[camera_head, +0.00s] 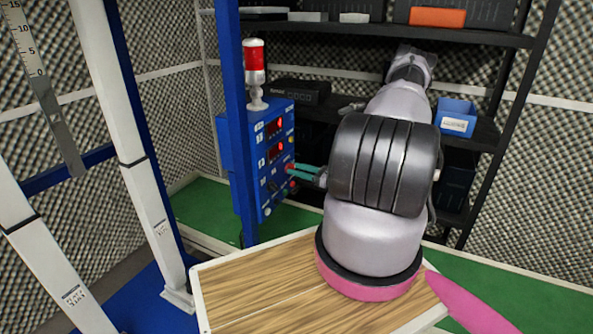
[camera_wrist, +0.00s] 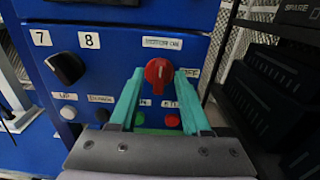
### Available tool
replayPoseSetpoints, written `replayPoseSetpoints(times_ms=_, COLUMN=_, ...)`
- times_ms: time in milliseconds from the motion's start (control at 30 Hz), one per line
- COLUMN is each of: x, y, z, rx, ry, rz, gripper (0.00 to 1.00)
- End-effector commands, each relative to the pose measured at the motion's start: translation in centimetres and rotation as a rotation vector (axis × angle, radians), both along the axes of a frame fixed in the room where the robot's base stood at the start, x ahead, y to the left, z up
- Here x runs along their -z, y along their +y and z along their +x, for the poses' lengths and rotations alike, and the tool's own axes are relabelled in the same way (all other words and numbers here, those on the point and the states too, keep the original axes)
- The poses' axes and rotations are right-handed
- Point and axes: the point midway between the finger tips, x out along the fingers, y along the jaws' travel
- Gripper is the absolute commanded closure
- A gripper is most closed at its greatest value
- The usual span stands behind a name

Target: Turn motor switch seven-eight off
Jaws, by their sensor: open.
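The blue control box (camera_head: 264,180) stands left of my arm in the head view. In the wrist view its front panel (camera_wrist: 115,62) fills the left and middle. A red rotary switch (camera_wrist: 158,72) sits under a blurred label (camera_wrist: 162,43) that seems to end in "ON", with an "OFF" label (camera_wrist: 189,68) to its right. Its pointer is roughly upright. My gripper (camera_wrist: 160,84) is open, its teal fingers on either side of the red switch; I cannot tell whether they touch it. In the head view my gripper (camera_head: 302,171) is at the panel's face.
A black knob (camera_wrist: 66,68) sits under labels 7 and 8, left of my fingers. Below are a white button (camera_wrist: 68,112), a green button (camera_wrist: 139,118) and a red button (camera_wrist: 172,121). A dark shelf rack (camera_head: 480,38) stands behind; a wooden tabletop (camera_head: 250,285) lies in front.

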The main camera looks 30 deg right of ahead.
Motion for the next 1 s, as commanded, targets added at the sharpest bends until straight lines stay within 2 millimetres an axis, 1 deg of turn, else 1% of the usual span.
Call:
replayPoseSetpoints(times_ms=100, x=0.0, y=0.37, z=0.51, rx=0.001, ry=0.0, rz=0.0, gripper=0.53)
replayPoseSetpoints(times_ms=367, x=0.01, y=0.44, z=0.58, rx=0.001, ry=0.0, rz=0.0, gripper=0.53)
replayPoseSetpoints(times_ms=467, x=0.01, y=0.43, z=0.57, rx=0.0, ry=0.0, rz=0.0, gripper=0.87)
replayPoseSetpoints(times_ms=500, x=0.01, y=0.43, z=0.57, rx=0.0, ry=0.0, rz=0.0, gripper=1.0)
replayPoseSetpoints(times_ms=767, x=0.01, y=0.42, z=0.56, rx=0.0, ry=0.004, rz=0.004, gripper=1.0)
replayPoseSetpoints(times_ms=1000, x=0.05, y=0.41, z=0.56, rx=0.0, ry=0.049, rz=0.059, gripper=1.0)
